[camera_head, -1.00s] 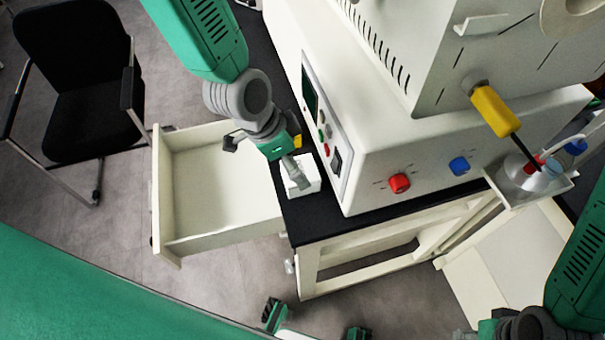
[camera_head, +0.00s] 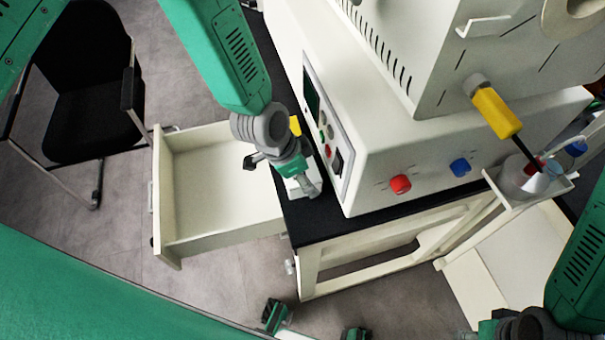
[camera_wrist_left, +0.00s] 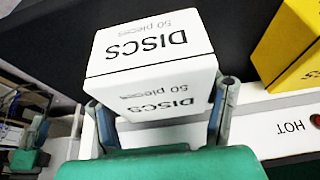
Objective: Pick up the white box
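The white box (camera_wrist_left: 150,85), marked "DISCS 50 pieces", fills the upper middle of the left wrist view. In the head view the white box (camera_head: 289,188) sits on the black bench top by the machine's left corner, mostly hidden behind my left gripper (camera_head: 308,188). In the left wrist view my left gripper (camera_wrist_left: 166,118) has its fingers spread, one at each side of the box's near part. I cannot tell whether either finger touches it. My right arm is at the lower right of the head view, with its gripper end (camera_head: 484,328) cut by the bottom edge and its fingers unclear.
The white machine (camera_head: 440,150) stands close right of the box. A yellow box (camera_wrist_left: 292,50) is just beyond it, at the right of the wrist view. An open, empty drawer (camera_head: 215,195) juts out to the left. A black chair (camera_head: 85,95) stands farther left.

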